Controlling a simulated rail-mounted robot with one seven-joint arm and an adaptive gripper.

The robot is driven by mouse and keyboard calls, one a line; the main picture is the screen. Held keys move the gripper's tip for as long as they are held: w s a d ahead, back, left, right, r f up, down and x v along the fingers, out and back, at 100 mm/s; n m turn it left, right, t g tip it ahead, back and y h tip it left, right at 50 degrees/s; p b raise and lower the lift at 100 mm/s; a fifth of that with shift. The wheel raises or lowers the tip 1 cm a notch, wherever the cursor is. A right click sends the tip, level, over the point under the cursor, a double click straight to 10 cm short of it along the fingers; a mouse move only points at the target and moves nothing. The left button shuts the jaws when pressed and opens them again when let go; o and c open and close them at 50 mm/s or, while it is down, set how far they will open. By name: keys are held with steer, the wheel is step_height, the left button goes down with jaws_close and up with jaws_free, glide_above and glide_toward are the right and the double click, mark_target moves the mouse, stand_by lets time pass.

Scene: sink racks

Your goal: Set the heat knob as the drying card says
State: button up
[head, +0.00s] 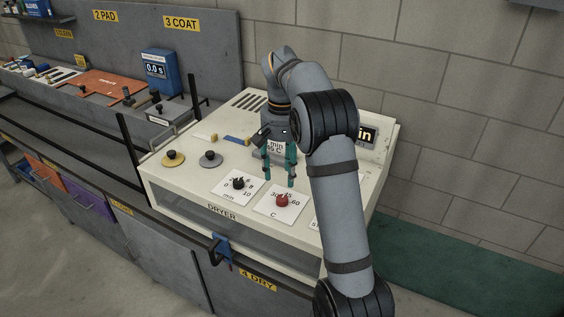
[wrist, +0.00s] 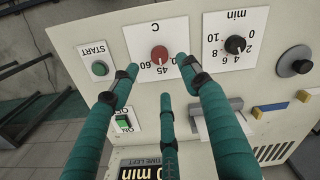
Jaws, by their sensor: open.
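The heat knob (head: 282,200) is red and sits on a white dial plate marked C on the dryer top. It also shows in the wrist view (wrist: 159,54), with 45 and 60 readable beside it. Its pointer direction is too small to tell. My gripper (head: 280,180), with teal fingers, is open and empty above the panel, just behind the red knob. In the wrist view its fingertips (wrist: 162,74) are spread near the knob, apparently not gripping it.
A black minutes knob (head: 238,183) stands left of the red knob. The wrist view shows a green START button (wrist: 100,68), a green switch (wrist: 122,123) and a time display (wrist: 145,171).

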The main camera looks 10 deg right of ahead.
mark_target(282, 198)
steer(key=shift+r, duration=1.6)
steer(key=shift+f, duration=0.15)
step_height(282, 198, down, 12)
steer(key=shift+r, duration=0.2)
